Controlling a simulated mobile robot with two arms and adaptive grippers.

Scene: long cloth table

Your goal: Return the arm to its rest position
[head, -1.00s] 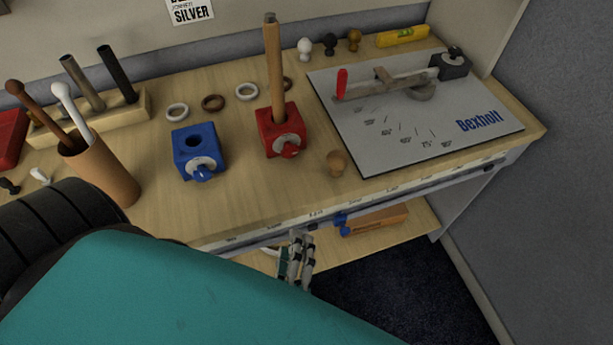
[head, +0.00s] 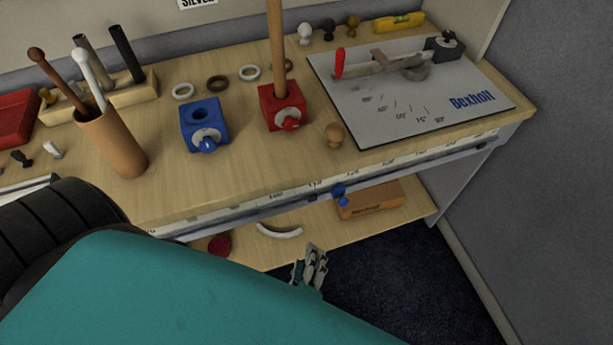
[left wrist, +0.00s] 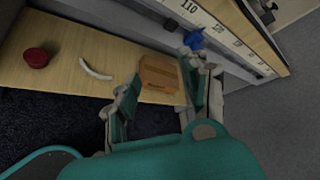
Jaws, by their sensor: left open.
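My left gripper (head: 311,266) shows in the head view just past my teal arm link, below the table's front edge and over the dark carpet. It is open and empty, and its two fingers stand apart in the left wrist view (left wrist: 158,92). In that view a wooden block (left wrist: 160,73) on the lower shelf shows beyond and between the fingers. I cannot tell whether the right finger touches the table's front rail; it looks close to it. My right gripper is in neither view.
The table (head: 245,165) holds a blue block (head: 204,128), a red block (head: 281,108) with a wooden rod, a brown cup (head: 112,143) and a grey angle board (head: 430,115). The lower shelf (head: 330,222) holds a white curved piece (head: 279,231) and a red round thing (head: 219,244).

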